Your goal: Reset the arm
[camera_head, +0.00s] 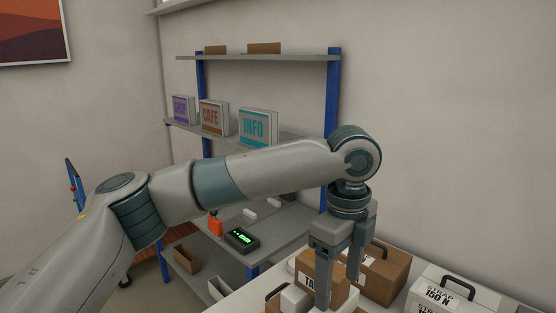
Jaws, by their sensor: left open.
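My left arm comes in from the left and reaches across the view. Its gripper (338,292) points down at the lower right, with its two fingers apart. A brown cardboard box (306,268) with a white label stands right at the fingers, partly hidden by them. I cannot tell whether the fingers touch it. My right arm and gripper are not in view.
A brown box (391,274) with a dark handle and a white box (456,292) marked STRAP 150 N stand on the white surface at the right. Behind my arm, a blue-posted shelf (333,95) holds upright boxes and a device (241,240) with a green display.

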